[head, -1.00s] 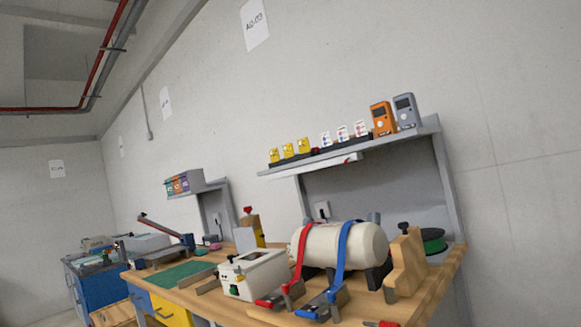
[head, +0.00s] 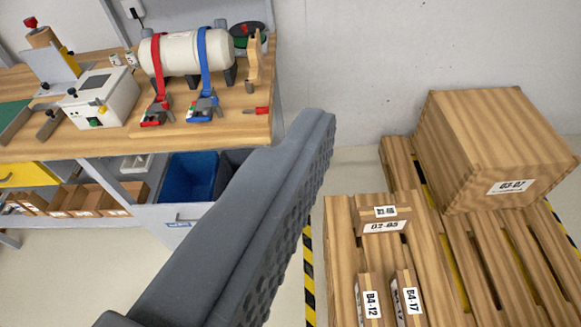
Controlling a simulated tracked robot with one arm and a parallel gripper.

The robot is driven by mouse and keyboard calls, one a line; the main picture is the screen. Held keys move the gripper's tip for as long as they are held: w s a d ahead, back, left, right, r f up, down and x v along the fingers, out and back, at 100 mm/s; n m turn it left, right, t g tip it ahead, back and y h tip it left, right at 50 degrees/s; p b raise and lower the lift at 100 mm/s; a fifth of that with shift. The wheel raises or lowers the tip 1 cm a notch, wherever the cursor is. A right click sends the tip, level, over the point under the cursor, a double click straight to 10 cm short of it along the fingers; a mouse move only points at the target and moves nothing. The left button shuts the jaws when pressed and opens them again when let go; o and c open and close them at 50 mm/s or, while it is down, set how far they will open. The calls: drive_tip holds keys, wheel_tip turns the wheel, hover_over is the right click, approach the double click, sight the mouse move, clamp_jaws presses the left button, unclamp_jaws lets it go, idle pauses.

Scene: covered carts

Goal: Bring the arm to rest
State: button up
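No held object shows.
The workbench at upper left carries a cream tank (head: 185,52) under red and blue straps, and a white box (head: 102,97). A blue bin (head: 188,177) is below. At right, a wooden crate (head: 490,140) and small boxes sit on pallets (head: 345,250).

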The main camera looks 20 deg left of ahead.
wheel_tip(320, 180, up, 3)
drive_tip(key=p, duration=0.3)
drive_tip(key=shift+r, duration=0.15)
drive_tip(key=shift+s, duration=0.1)
idle(0.8)
